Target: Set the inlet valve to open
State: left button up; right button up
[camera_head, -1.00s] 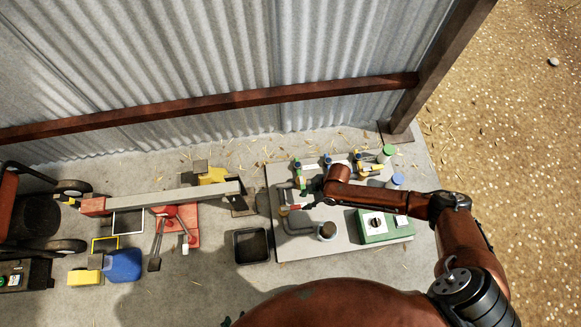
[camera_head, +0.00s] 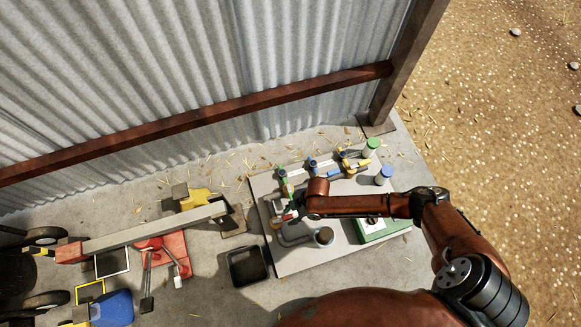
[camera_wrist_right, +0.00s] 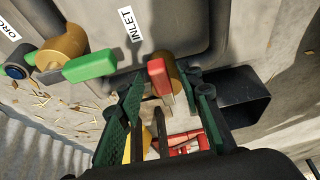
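The inlet valve shows in the right wrist view beside the INLET label (camera_wrist_right: 131,24). It has a red lever (camera_wrist_right: 158,78) on a brass body (camera_wrist_right: 176,75). My right gripper (camera_wrist_right: 168,105) is open, its two green-padded fingers on either side of the lever's line. The lever appears between or just beyond the fingertips; I cannot tell whether they touch it. In the head view my right gripper (camera_head: 292,213) is small and low over the left part of the grey valve board (camera_head: 290,262), by a bit of red. The valve is mostly hidden there. My left gripper is not in view.
A green lever (camera_wrist_right: 90,66) on another brass valve is close by. Blue (camera_head: 312,163) and yellow (camera_head: 355,164) fittings line the board's back. A black bin (camera_head: 247,266) stands left.

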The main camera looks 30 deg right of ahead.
jog(key=shift+c, duration=0.3)
grip_shut()
dwell(0.3)
